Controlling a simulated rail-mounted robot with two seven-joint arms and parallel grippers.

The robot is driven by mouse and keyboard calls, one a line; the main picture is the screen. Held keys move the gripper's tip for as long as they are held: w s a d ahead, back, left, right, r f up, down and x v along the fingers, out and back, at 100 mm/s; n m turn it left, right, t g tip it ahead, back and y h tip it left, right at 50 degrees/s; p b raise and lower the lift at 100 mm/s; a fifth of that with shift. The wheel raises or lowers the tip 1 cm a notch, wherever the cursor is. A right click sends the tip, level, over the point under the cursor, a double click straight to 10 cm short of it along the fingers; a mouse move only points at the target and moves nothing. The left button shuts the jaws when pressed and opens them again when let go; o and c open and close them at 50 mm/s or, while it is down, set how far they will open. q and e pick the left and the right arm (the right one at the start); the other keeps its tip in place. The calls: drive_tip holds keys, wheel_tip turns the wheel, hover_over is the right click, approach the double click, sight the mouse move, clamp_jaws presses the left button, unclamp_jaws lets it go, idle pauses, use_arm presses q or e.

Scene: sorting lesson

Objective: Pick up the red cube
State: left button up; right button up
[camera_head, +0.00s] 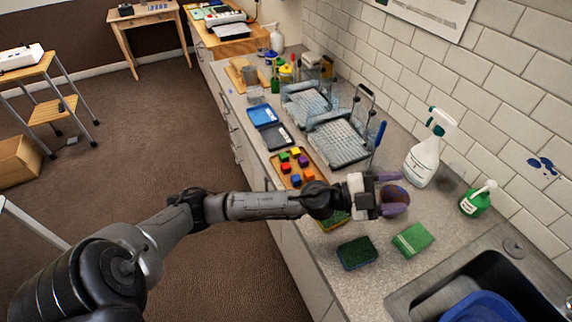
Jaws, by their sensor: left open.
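A wooden tray (299,189) on the counter holds several small coloured cubes. The red cube (286,168) sits near the left edge of the tray, with green, purple, yellow and orange cubes around it. My left arm reaches in from the left, and my left gripper (389,194) is over the counter to the right of the tray, apart from the cubes. Its jaws are open. A brown-purple cup (398,198) shows at the fingertips; I cannot tell whether they touch it. My right gripper is not in view.
Grey dish racks (342,138) stand behind the tray, with blue (262,115) and dark trays to their left. A white spray bottle (422,162), a green soap bottle (477,199), sponges (413,239) and a sink (490,278) lie to the right and front.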

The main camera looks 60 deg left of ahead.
use_arm(q)
wheel_tip(320, 180, down, 2)
drive_tip(key=a+m+g+h+p, duration=0.1)
drive_tip(key=m+g+h, duration=0.1)
drive_tip(key=m+g, duration=0.45)
drive_tip(key=n+g+y+p, duration=0.3)
drive_tip(key=n+g+y, duration=0.2)
drive_tip(key=g+y, duration=0.75)
hover_over(288, 168)
drive_tip(key=shift+t+y, duration=0.8)
drive_tip(key=shift+y, duration=0.05)
wheel_tip(288, 168, down, 12)
drive_tip(key=shift+a+f, duration=0.1)
drive_tip(key=shift+f, duration=3.25)
drive_tip(key=c, duration=1)
drive_tip(key=shift+r, duration=0.1)
